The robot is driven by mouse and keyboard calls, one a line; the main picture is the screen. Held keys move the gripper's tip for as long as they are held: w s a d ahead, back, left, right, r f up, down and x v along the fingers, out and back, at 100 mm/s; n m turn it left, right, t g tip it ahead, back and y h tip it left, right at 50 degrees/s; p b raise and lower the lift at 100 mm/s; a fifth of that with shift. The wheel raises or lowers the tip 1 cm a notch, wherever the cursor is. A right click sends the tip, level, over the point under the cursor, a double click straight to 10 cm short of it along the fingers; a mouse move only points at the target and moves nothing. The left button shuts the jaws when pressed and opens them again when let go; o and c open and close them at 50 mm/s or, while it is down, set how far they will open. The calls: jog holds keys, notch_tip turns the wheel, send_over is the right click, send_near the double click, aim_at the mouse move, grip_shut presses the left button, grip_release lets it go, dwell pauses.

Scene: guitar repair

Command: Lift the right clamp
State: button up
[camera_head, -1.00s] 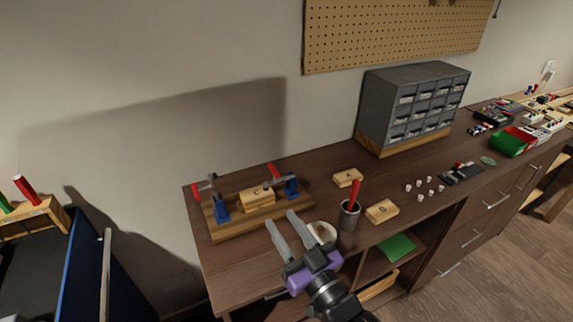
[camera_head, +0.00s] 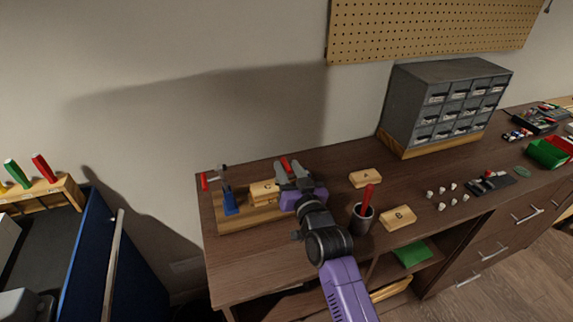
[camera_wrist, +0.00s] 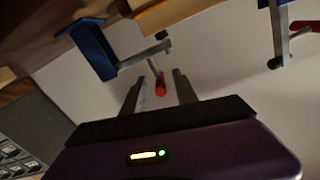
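The right clamp has a red handle (camera_head: 285,164), which shows between my fingertips in the head view; its blue body is hidden there by my gripper (camera_head: 290,170). In the wrist view the right clamp's blue body (camera_wrist: 92,48) is at upper left, with a grey bar and the red handle (camera_wrist: 160,86) hanging between the fingers of my gripper (camera_wrist: 158,84). The fingers are apart, with gaps visible beside the handle. The left clamp (camera_head: 230,203) stands on the wooden base (camera_head: 238,222), its red handle (camera_head: 204,182) at the far left.
A wooden block marked C (camera_head: 262,190) lies between the clamps. A cup (camera_head: 361,219) with a red-handled tool stands right of my gripper. Blocks A (camera_head: 365,178) and B (camera_head: 398,218), small white pieces and a grey drawer cabinet (camera_head: 402,110) are farther right. The wall is close behind.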

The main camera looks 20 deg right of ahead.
jog(key=shift+w, duration=0.95)
grip_shut()
dwell(0.8)
